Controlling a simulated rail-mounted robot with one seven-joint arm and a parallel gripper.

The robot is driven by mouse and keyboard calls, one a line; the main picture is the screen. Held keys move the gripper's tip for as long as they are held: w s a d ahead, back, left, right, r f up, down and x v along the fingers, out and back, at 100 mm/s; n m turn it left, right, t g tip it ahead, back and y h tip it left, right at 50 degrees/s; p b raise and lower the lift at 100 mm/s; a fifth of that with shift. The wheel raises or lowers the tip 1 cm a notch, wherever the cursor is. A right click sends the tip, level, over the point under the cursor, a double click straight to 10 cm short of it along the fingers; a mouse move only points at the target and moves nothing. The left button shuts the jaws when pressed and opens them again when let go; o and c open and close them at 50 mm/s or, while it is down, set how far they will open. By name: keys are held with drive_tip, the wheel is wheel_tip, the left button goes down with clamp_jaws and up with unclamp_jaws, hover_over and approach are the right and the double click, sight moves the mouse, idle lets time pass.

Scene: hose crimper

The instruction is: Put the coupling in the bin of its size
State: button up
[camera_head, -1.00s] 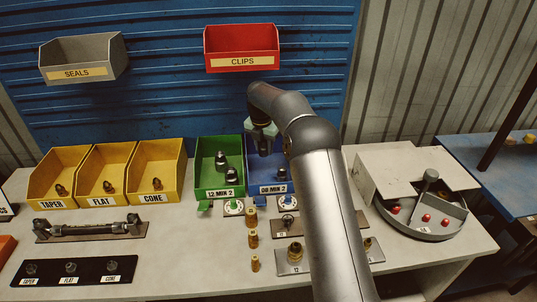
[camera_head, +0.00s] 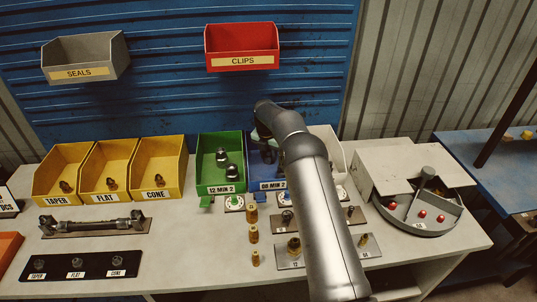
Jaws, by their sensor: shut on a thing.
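My gripper (camera_head: 262,137) is over the blue bin labelled 08 MIN 2 (camera_head: 270,185), mostly hidden behind my own arm. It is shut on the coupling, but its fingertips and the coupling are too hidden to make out. The green bin labelled 12 MIN 2 (camera_head: 213,189) stands just left of the blue bin. Dark metal couplings (camera_head: 226,170) lie in the green bin. The inside of the blue bin is largely covered by my arm.
Yellow bins (camera_head: 155,180) stand to the left. A white bin (camera_head: 328,150) stands right of the blue one. The red CLIPS bin (camera_head: 242,60) and grey SEALS bin (camera_head: 86,72) hang above. Brass fittings (camera_head: 253,235) stand in front. A round tray (camera_head: 425,226) is at the right.

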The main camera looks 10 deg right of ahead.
drive_tip(key=o, duration=1)
drive_tip(key=shift+f, duration=0.1)
drive_tip(key=shift+o, duration=0.2)
drive_tip(key=r, duration=0.2)
drive_tip(key=r+b, duration=0.1)
drive_tip(key=r, duration=0.3)
drive_tip(key=shift+s+a+r+b, duration=0.25)
drive_tip(key=shift+s+r+b, duration=0.05)
drive_tip(key=shift+s+b, duration=0.05)
drive_tip(key=shift+s+r, duration=0.2)
drive_tip(key=shift+r, duration=0.5)
drive_tip(key=s+r+m, duration=0.2)
drive_tip(key=s+m, duration=0.7)
drive_tip(key=s, duration=0.7)
drive_tip(key=s+r+m, duration=0.3)
drive_tip(key=s+m, duration=0.7)
drive_tip(key=s, duration=0.7)
drive_tip(key=s+r+m, duration=0.3)
drive_tip(key=s+m, duration=0.6)
drive_tip(key=s, duration=0.8)
drive_tip(key=shift+s+d+m+y, duration=0.2)
drive_tip(key=shift+m+y, duration=0.1)
drive_tip(key=shift+y, duration=0.1)
